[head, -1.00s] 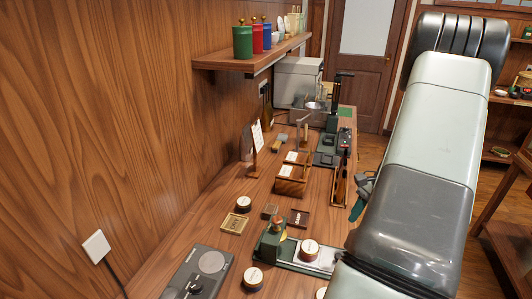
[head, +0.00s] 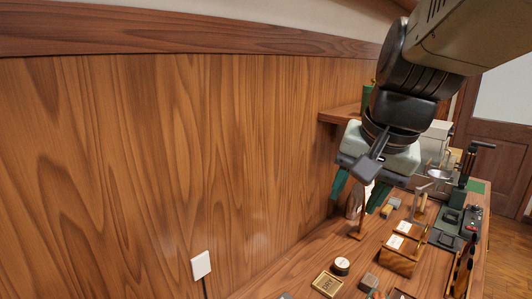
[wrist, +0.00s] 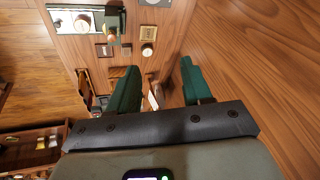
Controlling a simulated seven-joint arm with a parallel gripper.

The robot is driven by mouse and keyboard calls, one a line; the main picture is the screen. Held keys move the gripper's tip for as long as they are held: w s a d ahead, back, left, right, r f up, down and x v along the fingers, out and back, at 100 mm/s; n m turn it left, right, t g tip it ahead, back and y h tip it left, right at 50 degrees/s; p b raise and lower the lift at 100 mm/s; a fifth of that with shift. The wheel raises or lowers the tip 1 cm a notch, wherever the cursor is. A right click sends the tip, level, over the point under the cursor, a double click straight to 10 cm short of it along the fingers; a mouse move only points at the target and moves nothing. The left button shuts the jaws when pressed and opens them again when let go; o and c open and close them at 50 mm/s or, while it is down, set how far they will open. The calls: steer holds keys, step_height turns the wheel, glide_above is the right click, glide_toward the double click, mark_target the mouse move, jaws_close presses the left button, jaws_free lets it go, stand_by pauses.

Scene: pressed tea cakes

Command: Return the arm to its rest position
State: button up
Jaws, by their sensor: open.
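My gripper (head: 358,194) hangs in the air in the head view, above the back part of the wooden workbench (head: 300,271) and near the panelled wall. Its two green fingers are spread apart with nothing between them. The wrist view also shows the open gripper (wrist: 156,82), with the bench below it. My arm reaches in from the upper right of the head view. Part of the wall shelf (head: 343,113) is hidden behind my gripper and wrist.
On the bench stand a round tin (head: 341,266), a brass-coloured square tray (head: 327,284), a wooden rack (head: 398,262) and a dark green press-like device (head: 456,215). A grey box-shaped machine (head: 437,140) is farther back. The wall's left side is clear apart from a white socket plate (head: 201,265).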

steer(key=s+a+r+n+t, duration=0.2)
steer(key=s+a+r+n, duration=0.15)
steer(key=s+a, duration=0.4)
steer(key=s+d+f+n+h, duration=0.1)
steer(key=s+d+f+n, duration=0.1)
steer(key=s+d+f, duration=0.1)
steer(key=shift+s+d+f, duration=0.4)
steer(key=shift+s+f, duration=0.1)
steer(key=shift+s, duration=0.35)
